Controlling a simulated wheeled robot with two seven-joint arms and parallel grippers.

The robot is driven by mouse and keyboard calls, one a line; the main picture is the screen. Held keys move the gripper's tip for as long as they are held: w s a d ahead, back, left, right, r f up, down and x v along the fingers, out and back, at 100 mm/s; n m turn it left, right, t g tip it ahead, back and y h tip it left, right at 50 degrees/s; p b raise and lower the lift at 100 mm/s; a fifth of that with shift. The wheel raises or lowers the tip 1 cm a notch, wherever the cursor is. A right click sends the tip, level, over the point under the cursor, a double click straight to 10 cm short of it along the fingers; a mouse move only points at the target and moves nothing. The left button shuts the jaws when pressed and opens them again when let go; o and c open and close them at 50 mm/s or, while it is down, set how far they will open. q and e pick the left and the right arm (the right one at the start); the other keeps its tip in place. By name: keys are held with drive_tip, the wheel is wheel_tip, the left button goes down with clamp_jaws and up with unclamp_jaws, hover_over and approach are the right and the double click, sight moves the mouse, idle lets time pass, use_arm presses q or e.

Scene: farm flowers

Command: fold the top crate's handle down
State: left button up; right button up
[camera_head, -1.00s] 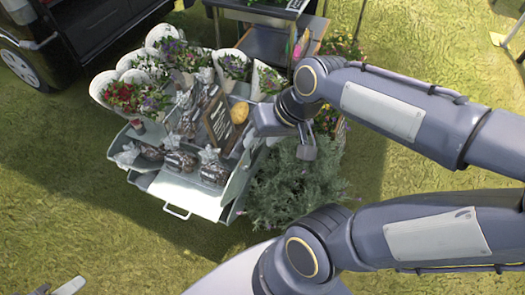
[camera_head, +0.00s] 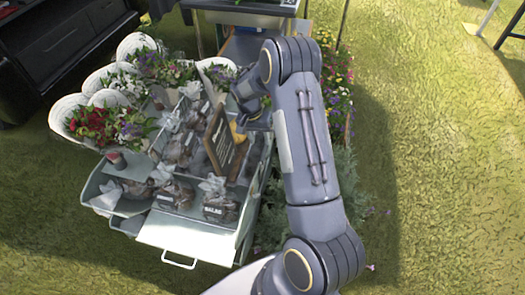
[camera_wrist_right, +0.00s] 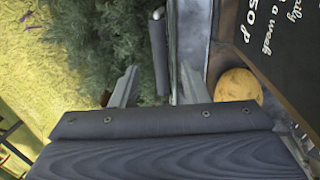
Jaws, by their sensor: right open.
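A grey metal crate stand (camera_head: 250,205) holds flowers and wrapped goods on stepped levels. In the right wrist view, a dark cylindrical bar with a silver end (camera_wrist_right: 158,50), which looks like a handle grip, stands out beside the crate's grey side wall (camera_wrist_right: 191,35). My right gripper (camera_wrist_right: 159,75) is open, with one finger on each side of the bar's near end; I cannot tell whether they touch it. In the head view my right gripper (camera_head: 253,110) is over the crate's right side, its fingertips hard to make out. My left gripper is not in view.
A chalkboard sign (camera_head: 220,138) and a yellow round thing (camera_wrist_right: 238,85) are close beside my right gripper. White-wrapped bouquets (camera_head: 105,120) line the crate's left. A white front panel with a wire pull (camera_head: 180,262) faces forward. Open grass (camera_head: 440,150) lies at the right.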

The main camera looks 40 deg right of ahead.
sight(264, 151)
drive_tip(key=f, duration=0.3)
drive_tip(key=s+f, duration=0.1)
drive_tip(key=f, duration=0.1)
drive_tip(key=shift+d+f+b, duration=0.35)
drive_tip(key=shift+b, duration=0.05)
clamp_jaws()
drive_tip(key=shift+s+d, duration=0.1)
drive_tip(key=s+d+f+t+y+b, duration=0.4)
drive_tip(key=t+y+b, duration=0.6)
drive_tip(key=t+b, duration=0.3)
drive_tip(key=shift+s+f+y+b, duration=0.3)
drive_tip(key=shift+s+f+b, duration=0.35)
drive_tip(key=shift+b, duration=0.8)
drive_tip(key=shift+w+a, duration=0.1)
